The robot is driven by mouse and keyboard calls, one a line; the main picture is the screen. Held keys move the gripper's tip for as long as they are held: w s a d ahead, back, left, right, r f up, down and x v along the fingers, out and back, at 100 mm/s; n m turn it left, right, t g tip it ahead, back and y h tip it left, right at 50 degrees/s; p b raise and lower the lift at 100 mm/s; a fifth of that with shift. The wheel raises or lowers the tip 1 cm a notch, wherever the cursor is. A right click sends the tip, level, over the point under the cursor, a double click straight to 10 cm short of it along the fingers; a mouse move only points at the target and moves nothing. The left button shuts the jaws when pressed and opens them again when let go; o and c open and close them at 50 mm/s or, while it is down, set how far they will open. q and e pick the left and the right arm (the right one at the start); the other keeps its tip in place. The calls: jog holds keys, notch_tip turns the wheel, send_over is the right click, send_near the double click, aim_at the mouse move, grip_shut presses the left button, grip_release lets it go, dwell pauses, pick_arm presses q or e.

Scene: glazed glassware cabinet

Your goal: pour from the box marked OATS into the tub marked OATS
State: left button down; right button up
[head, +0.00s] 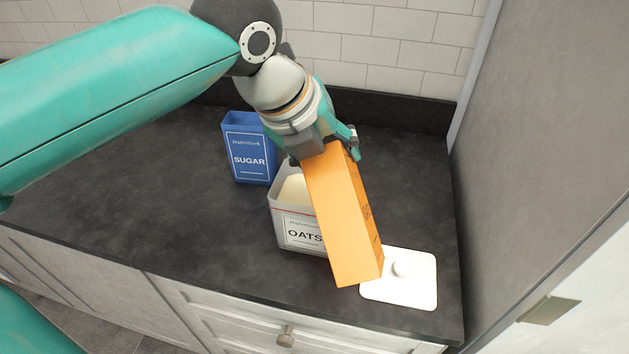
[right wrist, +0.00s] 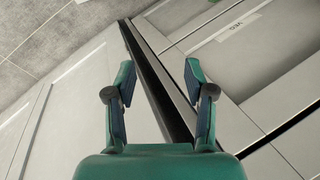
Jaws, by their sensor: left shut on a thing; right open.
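My left gripper (head: 328,150) is shut on the orange box (head: 338,215) near its upper end in the head view. The box slants down and to the right in the picture. Its side markings are too oblique to read. The tub marked OATS (head: 300,232) stands on the counter, open, with pale contents showing inside. The box hides the tub's right part, and I cannot tell how far above the counter the box is. My right gripper (right wrist: 160,75) is open and empty in the right wrist view.
A blue box marked SUGAR (head: 249,152) stands behind and left of the tub. A white lid with a knob (head: 418,290) lies at the counter's front right, partly behind the orange box. A grey panel (head: 530,150) bounds the right side. The counter's left is clear.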

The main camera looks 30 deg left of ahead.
pick_arm(q)
jog(key=shift+w+a+f+n+g+h, duration=0.15)
jog(key=shift+f+g+h, duration=0.15)
jog(key=shift+g+h, duration=0.1)
jog(key=shift+w+a+f+n+g+h, duration=0.1)
jog(key=shift+a+f+n+g+h, duration=0.05)
jog(key=shift+f+g+h, duration=0.2)
dwell(3.4)
